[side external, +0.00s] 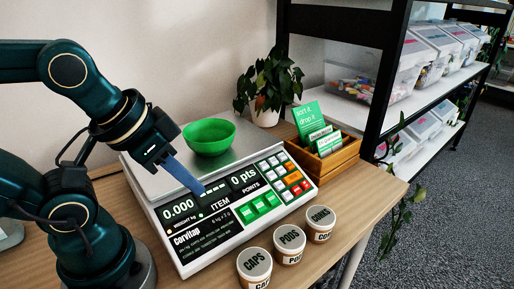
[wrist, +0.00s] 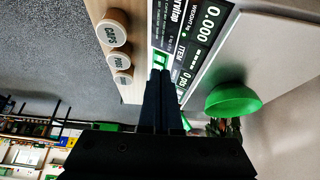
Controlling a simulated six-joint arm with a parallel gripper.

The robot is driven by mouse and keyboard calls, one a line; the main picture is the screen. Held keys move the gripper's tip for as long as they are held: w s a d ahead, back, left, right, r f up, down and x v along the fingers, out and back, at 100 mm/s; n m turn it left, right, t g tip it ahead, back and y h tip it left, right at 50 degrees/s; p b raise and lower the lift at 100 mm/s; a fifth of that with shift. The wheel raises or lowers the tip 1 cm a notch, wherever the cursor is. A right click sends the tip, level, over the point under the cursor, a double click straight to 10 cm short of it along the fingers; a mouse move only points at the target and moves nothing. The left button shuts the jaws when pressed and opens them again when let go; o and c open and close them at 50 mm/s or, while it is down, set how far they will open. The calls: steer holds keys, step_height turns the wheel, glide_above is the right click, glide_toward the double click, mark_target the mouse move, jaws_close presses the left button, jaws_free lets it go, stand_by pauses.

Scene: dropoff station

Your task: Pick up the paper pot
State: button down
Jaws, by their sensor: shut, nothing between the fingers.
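Three small round pots with printed lids stand on the table in front of the scale: CAPS (side external: 255,263), PODS (side external: 290,240) and a third (side external: 320,218) whose label is hard to read. No label clearly reads "paper". In the wrist view, the CAPS pot (wrist: 112,30), PODS pot (wrist: 118,60) and third pot (wrist: 122,78) line up left of the fingers. My gripper (side external: 199,190) is shut and empty, its blue fingers over the scale's front panel. Its fingertips (wrist: 160,73) also show in the wrist view, apart from the pots.
The scale (side external: 165,180) fills the table's middle, with a green bowl (side external: 209,138) on its plate. A wooden card box (side external: 325,155) stands right of it, and a potted plant (side external: 266,90) behind. The table edge (side external: 375,220) is close right of the pots.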

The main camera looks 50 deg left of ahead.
stand_by(0.3)
steer(key=shift+c, duration=1.7)
jaws_free()
